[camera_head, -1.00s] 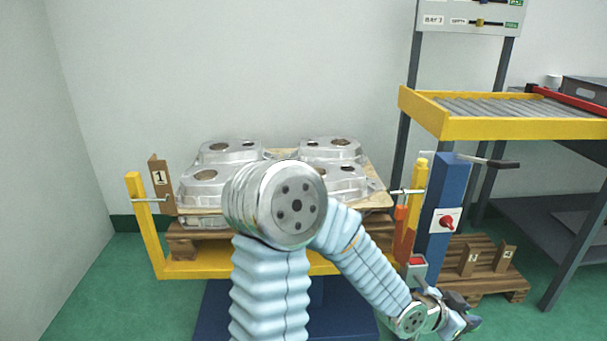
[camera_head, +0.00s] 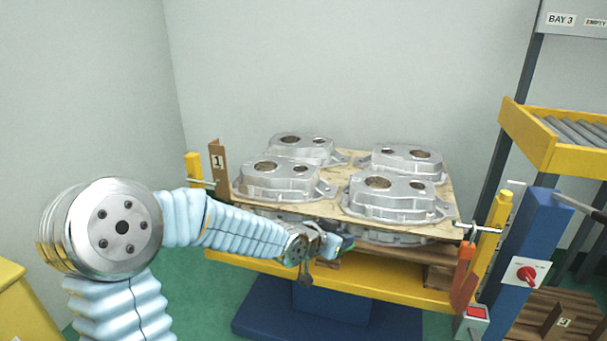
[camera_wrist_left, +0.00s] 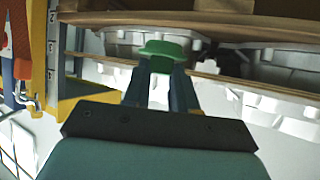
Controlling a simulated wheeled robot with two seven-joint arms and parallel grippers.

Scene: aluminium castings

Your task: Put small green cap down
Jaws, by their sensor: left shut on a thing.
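The small green cap (camera_wrist_left: 165,47) shows in the left wrist view, between the fingertips of my left gripper (camera_wrist_left: 162,72). The gripper is shut on it. In the head view my left gripper (camera_head: 334,246) is at the front edge of the stacked castings, just below the top layer board. The cap is too small there to make out clearly. My right gripper is not in view.
Several aluminium castings (camera_head: 380,196) sit on a wooden board (camera_head: 335,212) over a lower layer, on a yellow lift frame (camera_head: 385,291). A blue post (camera_head: 530,255) with a red switch and a yellow roller shelf (camera_head: 550,150) stand at the right.

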